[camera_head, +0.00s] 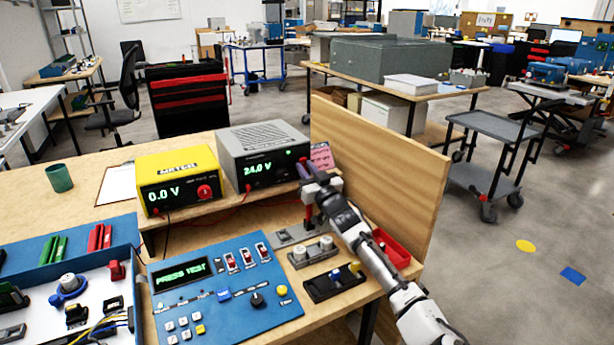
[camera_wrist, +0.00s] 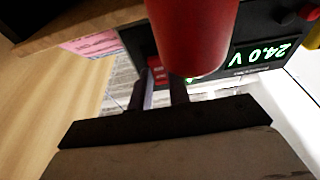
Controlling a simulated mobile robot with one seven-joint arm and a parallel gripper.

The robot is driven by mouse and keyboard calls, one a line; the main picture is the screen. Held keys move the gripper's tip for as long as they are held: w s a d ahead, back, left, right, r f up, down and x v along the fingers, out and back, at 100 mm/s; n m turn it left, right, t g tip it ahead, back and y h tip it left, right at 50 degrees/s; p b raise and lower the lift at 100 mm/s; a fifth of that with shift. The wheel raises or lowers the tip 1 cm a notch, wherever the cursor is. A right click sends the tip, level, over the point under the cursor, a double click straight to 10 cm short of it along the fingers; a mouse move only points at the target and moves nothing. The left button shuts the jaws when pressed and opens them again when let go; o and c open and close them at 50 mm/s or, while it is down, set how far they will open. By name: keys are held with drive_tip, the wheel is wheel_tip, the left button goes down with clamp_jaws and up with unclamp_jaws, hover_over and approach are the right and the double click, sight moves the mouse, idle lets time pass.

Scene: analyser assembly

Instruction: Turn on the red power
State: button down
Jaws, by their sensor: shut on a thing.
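The grey power supply (camera_head: 262,155) stands on the raised wooden shelf. Its display is lit and reads 24.0 V, and a small green light shows on its front. My gripper (camera_head: 304,172) is at the right end of that front. In the wrist view the supply's front is upside down, and the red power switch (camera_wrist: 157,68) shows at my gripper's fingertips (camera_wrist: 158,85). The fingers are shut on it, with its edges partly hidden. Whether the switch is up or down cannot be told.
A large red cylinder (camera_wrist: 195,35) fills the upper middle of the wrist view, close to my fingers. The yellow meter (camera_head: 180,178) reads 0.0 V. A blue control panel (camera_head: 222,292) and red bin (camera_head: 392,248) lie in front. A wooden board (camera_head: 380,170) stands at right.

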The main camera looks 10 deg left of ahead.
drive_tip(key=c, duration=1.3)
unclamp_jaws()
wheel_tip(320, 180, up, 20)
drive_tip(key=shift+r+b, duration=0.1)
drive_tip(key=shift+b, duration=0.55)
